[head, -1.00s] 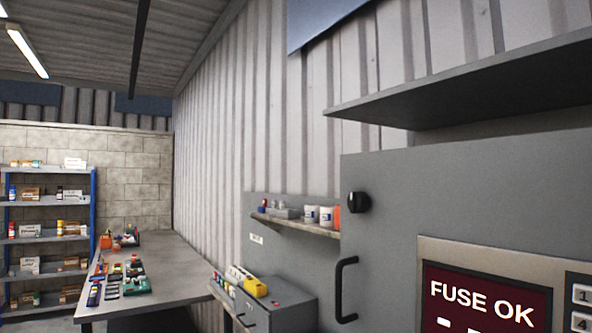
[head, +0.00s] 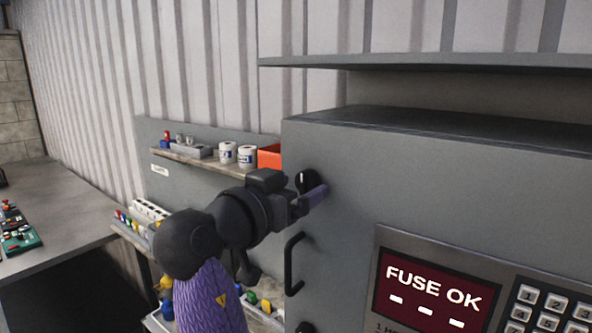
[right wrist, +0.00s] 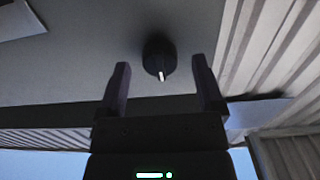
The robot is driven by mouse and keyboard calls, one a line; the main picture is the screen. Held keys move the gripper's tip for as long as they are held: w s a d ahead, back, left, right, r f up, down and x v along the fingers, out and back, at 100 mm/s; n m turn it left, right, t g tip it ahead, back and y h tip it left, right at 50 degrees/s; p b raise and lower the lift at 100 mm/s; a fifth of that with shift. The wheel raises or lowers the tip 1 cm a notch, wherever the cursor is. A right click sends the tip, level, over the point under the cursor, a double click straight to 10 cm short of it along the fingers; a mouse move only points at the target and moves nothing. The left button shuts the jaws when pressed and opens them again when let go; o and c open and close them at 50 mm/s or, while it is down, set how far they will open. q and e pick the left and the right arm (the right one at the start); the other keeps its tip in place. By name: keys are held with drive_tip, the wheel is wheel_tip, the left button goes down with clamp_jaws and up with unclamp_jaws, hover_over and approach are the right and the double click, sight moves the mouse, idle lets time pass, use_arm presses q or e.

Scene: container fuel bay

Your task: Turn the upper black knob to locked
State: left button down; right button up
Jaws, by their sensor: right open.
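The upper black knob (head: 303,179) sits on the grey cabinet door, above the black handle (head: 290,265). A white mark shows on its face, and my gripper partly covers it in the head view. My right gripper (head: 312,196) is open at the knob, with its purple finger close to the door. In the right wrist view the knob (right wrist: 158,55) lies between and a little beyond the two fingertips (right wrist: 160,72), with gaps on both sides. Its white mark points toward the gripper's palm there. My left gripper is in neither view.
The door carries a keypad panel (head: 519,291) with a red "FUSE OK" display (head: 432,290). A grey shelf (head: 430,62) juts out above the cabinet. A small shelf with white tubs (head: 246,156) and an orange bin (head: 269,156) stands left of it.

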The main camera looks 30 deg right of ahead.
drive_tip(key=shift+w+d, duration=0.2)
drive_tip(key=shift+d, duration=0.35)
clamp_jaws()
